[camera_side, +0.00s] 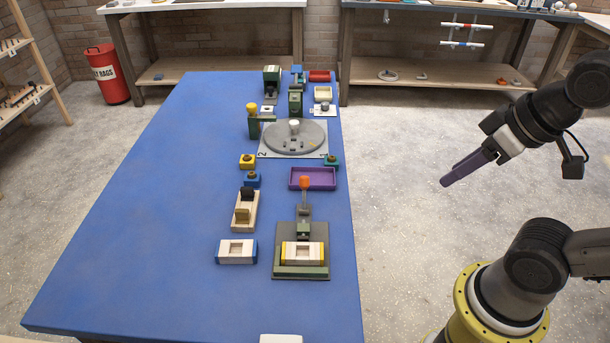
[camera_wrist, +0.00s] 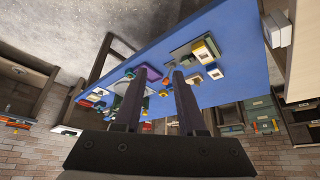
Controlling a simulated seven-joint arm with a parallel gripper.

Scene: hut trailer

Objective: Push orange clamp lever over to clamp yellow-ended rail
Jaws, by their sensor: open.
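The orange clamp lever (camera_side: 305,184) rises from the back of a dark green clamp fixture (camera_side: 302,272) on the blue table. It points up or away from the rail; its exact tilt is hard to tell. The yellow-ended rail (camera_side: 302,253) lies in the fixture's front part. My gripper (camera_side: 446,183) has purple fingers and hangs over the floor, right of the table, well apart from the lever. In the wrist view my gripper (camera_wrist: 160,72) has its fingers spread with nothing held.
A purple tray (camera_side: 313,184) lies just behind the lever. A blue-ended rail (camera_side: 237,252) and a wooden holder (camera_side: 246,212) sit to the left. A grey turntable (camera_side: 294,138) stands further back. The left half of the blue table (camera_side: 150,220) is clear.

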